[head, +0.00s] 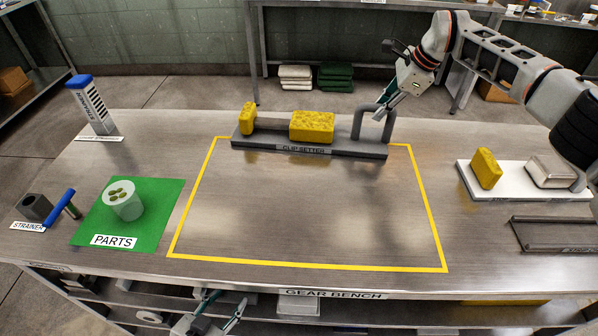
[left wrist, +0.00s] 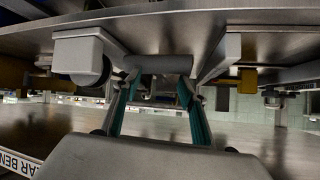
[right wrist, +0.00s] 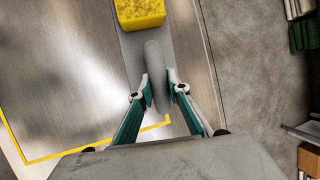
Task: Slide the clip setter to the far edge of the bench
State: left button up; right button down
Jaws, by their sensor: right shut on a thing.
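The clip setter (head: 345,147) is a long grey base with yellow blocks, a label on its front and an upright grey loop handle (head: 373,122) at its right end. It lies along the back edge of the bench, across the far line of the yellow outline. My right gripper (head: 392,105) is at the handle; in the right wrist view its fingers (right wrist: 160,84) are shut on the grey handle (right wrist: 153,65). My left gripper (head: 215,300) is low in front of the bench, its fingers apart and empty in the left wrist view (left wrist: 158,95).
The yellow-outlined area (head: 306,263) in front of the clip setter is clear. A green mat (head: 88,226) with a cup (head: 124,209) is at left, with a blue-handled tool (head: 60,208) beside it. A blue-topped block (head: 92,108) stands at back left. A white tray (head: 520,190) is at right.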

jog(key=shift+w+a+b, duration=0.1)
jog(key=shift+w+b, duration=0.45)
jog(key=shift+b, duration=0.25)
pick_arm(q)
jog(key=f, duration=0.1)
jog(key=f+b, duration=0.1)
jog(key=f, duration=0.1)
jog(key=f+b, duration=0.1)
jog(key=shift+s+a+f, duration=0.25)
jog(key=shift+s+f, duration=0.05)
jog(key=shift+s, duration=0.1)
jog(key=shift+w+f+b, duration=0.15)
jog(key=shift+f+b, duration=0.05)
jog(key=shift+b, duration=0.9)
jog(key=shift+f+b, duration=0.25)
jog(key=shift+b, duration=0.15)
jog(key=shift+w+d+f+m+b, duration=0.1)
jog(key=shift+w+d+m+b, duration=0.15)
jog(key=shift+b, duration=0.7)
jog(key=shift+w+b, duration=0.3)
jog(key=shift+b, duration=0.95)
jog(key=shift+w+d, duration=0.1)
jog(key=shift+w, duration=0.05)
jog(key=shift+w+d+r, duration=0.1)
jog(key=shift+w+r, duration=0.2)
pick_arm(e)
jog(key=w, duration=0.5)
jog(key=c, duration=1.8)
grip_release()
jog(key=shift+c, duration=0.2)
